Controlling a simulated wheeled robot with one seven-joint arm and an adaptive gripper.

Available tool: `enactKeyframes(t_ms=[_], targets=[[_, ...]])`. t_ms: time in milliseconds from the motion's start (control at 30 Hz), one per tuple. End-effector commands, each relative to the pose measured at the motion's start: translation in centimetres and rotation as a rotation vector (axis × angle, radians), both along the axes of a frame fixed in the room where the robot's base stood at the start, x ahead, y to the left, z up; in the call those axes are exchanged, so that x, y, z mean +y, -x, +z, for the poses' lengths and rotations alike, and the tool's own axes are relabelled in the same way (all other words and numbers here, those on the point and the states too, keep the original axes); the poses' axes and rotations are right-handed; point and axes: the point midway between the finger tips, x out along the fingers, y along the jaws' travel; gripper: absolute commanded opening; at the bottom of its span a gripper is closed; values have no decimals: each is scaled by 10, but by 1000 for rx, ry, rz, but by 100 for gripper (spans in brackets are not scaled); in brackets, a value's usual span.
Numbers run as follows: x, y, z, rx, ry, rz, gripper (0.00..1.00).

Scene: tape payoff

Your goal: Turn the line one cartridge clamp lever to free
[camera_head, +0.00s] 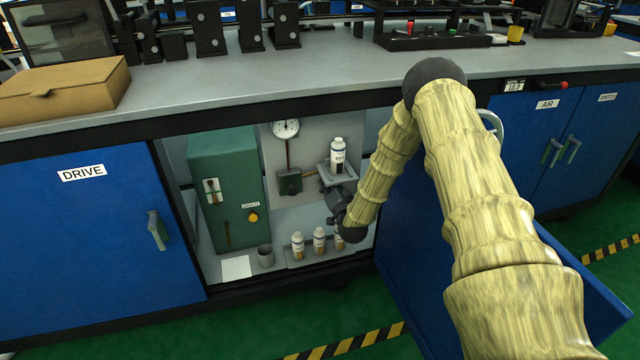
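An open cabinet under the bench holds a white-capped bottle (337,156) with a dark label, upright on a small grey bracket (327,177). I cannot make out which part is the line one cartridge clamp lever. A small dark block (289,182) with a reddish part beside it sits below a round gauge (285,129). My arm, in a yellowish sleeve, reaches into the cabinet from the right. My dark gripper (338,203) is just below the bracket, in front of the back wall. Its fingers are too small and dark to tell open from shut, or whether they touch anything.
A green unit (226,190) with a yellow knob fills the cabinet's left. Several bottles (319,240) stand on the cabinet floor beside a grey cup (265,255) and a white sheet (236,268). The blue door (415,265) stands open at right, under my arm. The benchtop (250,75) is above.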

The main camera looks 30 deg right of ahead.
Motion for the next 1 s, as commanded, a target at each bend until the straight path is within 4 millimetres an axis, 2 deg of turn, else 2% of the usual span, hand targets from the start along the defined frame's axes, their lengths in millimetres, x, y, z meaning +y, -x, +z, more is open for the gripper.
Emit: enactKeyframes(t_ms=[433, 467, 533, 867, 1000], targets=[[-4, 3, -3, 4, -6, -5, 0], [-4, 3, -3, 4, -6, -5, 21], [-3, 3, -2, 4, -6, -5, 34], [-2, 2, -1, 1, -5, -2, 36], [0, 8, -1, 2, -6, -2, 36]])
